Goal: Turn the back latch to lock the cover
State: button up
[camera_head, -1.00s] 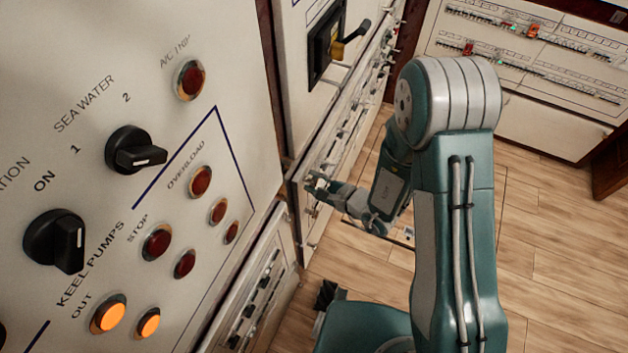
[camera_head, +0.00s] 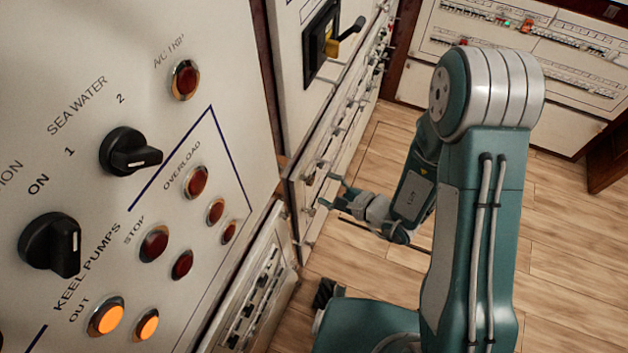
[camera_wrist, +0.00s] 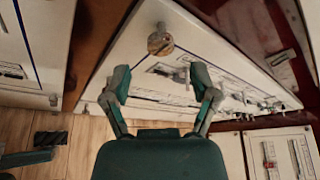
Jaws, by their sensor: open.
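In the wrist view, a round metal latch (camera_wrist: 160,42) with a darker, slotted-looking face stands at the near corner of a white cover panel (camera_wrist: 185,52). My gripper (camera_wrist: 162,86) is open and empty, with its two fingers spread either side below the latch and apart from it. In the head view, my gripper (camera_head: 331,191) is beside the low white breaker panel (camera_head: 318,165), with a small gap between them. I cannot tell the latch's exact turn angle, and it is too small to make out in the head view.
A large switch panel with black knobs (camera_head: 130,152) and red and orange lamps fills the left of the head view. A black breaker handle (camera_head: 350,30) sticks out above the low panel. Wooden floor (camera_head: 560,220) is clear on the right. More breaker rows (camera_head: 520,50) stand behind.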

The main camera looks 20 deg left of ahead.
jog(key=v, duration=0.6)
jog(key=shift+d, duration=0.1)
dwell(0.3)
jog(key=s+d+r+n+g+h, duration=0.1)
jog(key=s+r+n+g, duration=0.2)
jog(key=r+n, duration=0.25)
jog(key=s+d+r+n+g+h, duration=0.1)
jog(key=s+r+n+g, duration=0.25)
jog(key=r, duration=0.35)
jog(key=s+d+r+n+t+h, duration=0.1)
jog(key=d+r+n+t+h, duration=0.1)
jog(key=d+r+h, duration=0.4)
jog(key=d+r+n+t+h, duration=0.2)
jog(key=d+r+t+h, duration=0.3)
jog(key=d, duration=0.7)
notch_tip(320, 180, up, 3)
jog(key=shift+s+d+f+h, duration=0.1)
jog(key=shift+s+d+h, duration=0.2)
jog(key=shift+s+h, duration=0.1)
